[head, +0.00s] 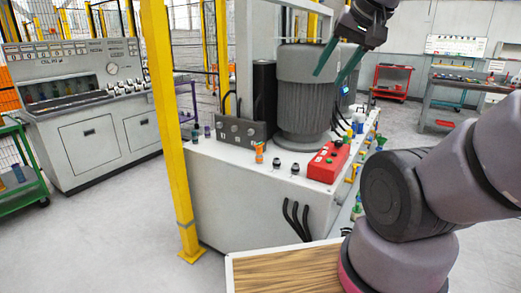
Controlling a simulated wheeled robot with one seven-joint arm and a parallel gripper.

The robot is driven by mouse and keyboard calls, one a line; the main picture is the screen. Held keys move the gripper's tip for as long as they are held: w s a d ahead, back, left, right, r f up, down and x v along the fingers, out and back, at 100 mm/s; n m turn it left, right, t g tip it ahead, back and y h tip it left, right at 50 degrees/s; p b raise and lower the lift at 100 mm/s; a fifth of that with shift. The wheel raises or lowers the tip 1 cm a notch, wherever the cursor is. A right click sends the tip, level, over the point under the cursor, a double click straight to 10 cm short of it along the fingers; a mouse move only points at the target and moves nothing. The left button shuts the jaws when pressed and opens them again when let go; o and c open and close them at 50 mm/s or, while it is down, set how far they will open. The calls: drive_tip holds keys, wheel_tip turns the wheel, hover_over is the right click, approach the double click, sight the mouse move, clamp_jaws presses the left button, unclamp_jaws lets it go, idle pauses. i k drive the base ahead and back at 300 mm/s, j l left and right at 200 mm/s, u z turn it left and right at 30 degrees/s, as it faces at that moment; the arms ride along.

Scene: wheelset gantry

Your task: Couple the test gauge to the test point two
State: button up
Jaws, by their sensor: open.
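My gripper (328,79) is at the top of the head view, fingers spread and pointing down, with nothing seen between them. It appears in front of the upper part of the grey ribbed motor. A small orange fitting (259,153) stands upright on the front of the white power unit's top (225,152); it may be the test gauge, but it is too small to tell. Two short dark-capped fittings (277,162) and (294,168) stand to its right and look like test points. I cannot read which is test point two. My gripper is apart from all of these.
The grey motor (305,95) and a red box (328,162) stand on the unit. Several coloured fittings line its right edge. A yellow post (168,120) rises at its left. A control console (85,110) and a workbench (465,85) stand farther back.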

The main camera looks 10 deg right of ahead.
sight(258, 145)
drive_tip(key=i+j+z, duration=0.1)
drive_tip(key=i+j, duration=0.8)
drive_tip(key=i+j+z, duration=0.15)
drive_tip(key=i+j, duration=0.3)
drive_tip(key=j, duration=0.2)
